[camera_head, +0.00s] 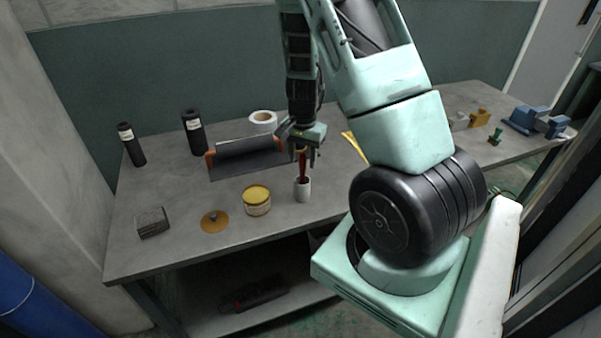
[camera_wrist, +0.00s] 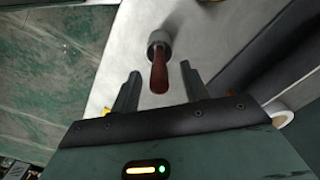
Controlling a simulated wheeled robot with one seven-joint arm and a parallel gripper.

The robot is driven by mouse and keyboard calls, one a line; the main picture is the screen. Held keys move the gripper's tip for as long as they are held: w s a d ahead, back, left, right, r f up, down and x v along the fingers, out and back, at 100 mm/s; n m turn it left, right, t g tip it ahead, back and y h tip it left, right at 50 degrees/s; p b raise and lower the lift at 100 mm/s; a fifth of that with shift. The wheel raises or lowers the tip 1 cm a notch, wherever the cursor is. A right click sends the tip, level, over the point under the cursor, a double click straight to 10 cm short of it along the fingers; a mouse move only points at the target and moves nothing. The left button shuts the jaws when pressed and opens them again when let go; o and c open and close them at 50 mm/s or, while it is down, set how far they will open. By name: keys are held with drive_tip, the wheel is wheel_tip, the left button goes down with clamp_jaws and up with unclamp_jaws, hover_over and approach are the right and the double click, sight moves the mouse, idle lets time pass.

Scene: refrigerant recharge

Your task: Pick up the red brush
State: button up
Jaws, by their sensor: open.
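My gripper (camera_head: 304,155) is open, pointing down over the cup. In the wrist view its two fingers (camera_wrist: 157,85) stand apart, with the handle end between or just beyond their tips; contact is not visible.
A yellow tin (camera_head: 256,201) and an amber disc (camera_head: 214,222) lie left of the cup. A dark tray-like holder with orange ends (camera_head: 247,158) and a white roll (camera_head: 263,120) are behind. Two black cylinders (camera_head: 194,133) stand back left. A grey block (camera_head: 152,222) sits front left.

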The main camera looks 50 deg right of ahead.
sight(302, 176)
drive_tip(key=shift+f, duration=1.3)
clamp_jaws()
